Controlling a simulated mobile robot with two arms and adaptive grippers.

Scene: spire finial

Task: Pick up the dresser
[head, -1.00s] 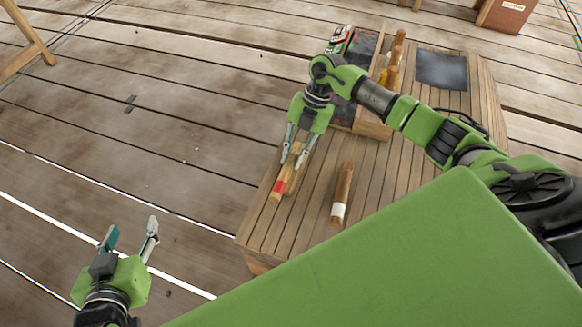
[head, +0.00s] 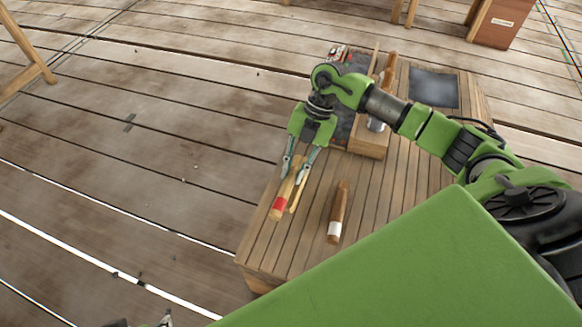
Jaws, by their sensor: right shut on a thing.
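A pale wooden tool with a red band (head: 282,198), seemingly the dresser, lies along the left of the slatted wooden bench top. My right gripper (head: 293,174) points down at its upper part, and its fingers are shut on it. The tool still appears to be at the bench surface; I cannot tell whether it is clear of it. A thin pale strip (head: 298,193) shows close beside it. My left gripper (head: 140,322) is mostly cut off at the bottom edge; only its fingertips show, set apart, with nothing seen between them.
A brown tool with a white band (head: 338,212) lies to the right on the bench (head: 405,165). A wooden box (head: 368,143) with upright tools and a dark square sheet (head: 434,88) are at the back. My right arm hides part of the box. Open deck lies left.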

